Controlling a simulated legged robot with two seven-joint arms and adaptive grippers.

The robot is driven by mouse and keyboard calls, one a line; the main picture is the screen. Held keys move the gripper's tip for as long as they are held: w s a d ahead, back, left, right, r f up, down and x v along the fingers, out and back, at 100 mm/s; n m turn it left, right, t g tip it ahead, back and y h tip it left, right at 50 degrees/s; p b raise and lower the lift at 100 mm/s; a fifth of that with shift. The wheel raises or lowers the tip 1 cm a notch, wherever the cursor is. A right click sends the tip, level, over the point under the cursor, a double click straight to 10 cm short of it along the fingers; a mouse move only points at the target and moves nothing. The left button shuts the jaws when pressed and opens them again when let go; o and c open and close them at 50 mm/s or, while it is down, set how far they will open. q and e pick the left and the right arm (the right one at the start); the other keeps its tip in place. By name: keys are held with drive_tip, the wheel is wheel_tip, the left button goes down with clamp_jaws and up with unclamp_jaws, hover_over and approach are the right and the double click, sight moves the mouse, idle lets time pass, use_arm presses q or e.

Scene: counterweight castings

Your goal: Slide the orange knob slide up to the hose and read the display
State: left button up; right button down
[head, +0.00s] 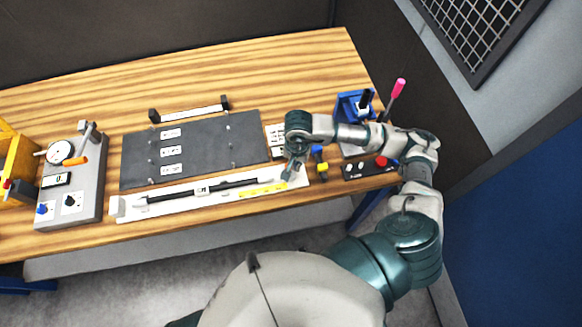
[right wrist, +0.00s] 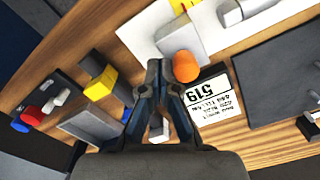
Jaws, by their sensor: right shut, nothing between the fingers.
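My right gripper (head: 289,174) is over the right end of the white rail (head: 128,212). In the right wrist view the shut fingers (right wrist: 158,68) are empty, and the orange knob (right wrist: 186,66) is just right of their tips; I cannot tell if they touch. In the head view the gripper seems to hide this knob. A dark hose (head: 225,188) lies lengthwise along the rail, left of the gripper. A small pale plate with dark marks (head: 203,190) sits at its middle; I cannot tell whether it is the display. No reading is legible. My left gripper is not in view.
A card marked 519 (right wrist: 207,95) lies beside the knob. A yellow-and-blue part (head: 320,160) and a black control box (head: 356,171) stand to the right. A dark panel (head: 195,150) lies behind the rail. A grey gauge unit (head: 87,200) is at left.

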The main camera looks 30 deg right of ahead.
drive_tip(key=shift+w+a+b, duration=0.25)
drive_tip(key=shift+a, duration=0.75)
drive_tip(key=shift+w+a+b, duration=0.2)
drive_tip(key=shift+a+b, duration=0.1)
drive_tip(key=shift+a, duration=0.65)
drive_tip(key=shift+w+a+b, duration=0.25)
drive_tip(key=shift+a, duration=0.75)
drive_tip(key=shift+a+b, duration=0.1)
drive_tip(key=shift+b, duration=0.3)
idle(0.7)
drive_tip(key=shift+b, duration=0.45)
drive_tip(key=shift+r, duration=0.1)
idle(0.3)
wheel_tip(320, 180, up, 7)
drive_tip(key=p, duration=0.2)
drive_tip(key=shift+p, duration=0.4)
idle(0.6)
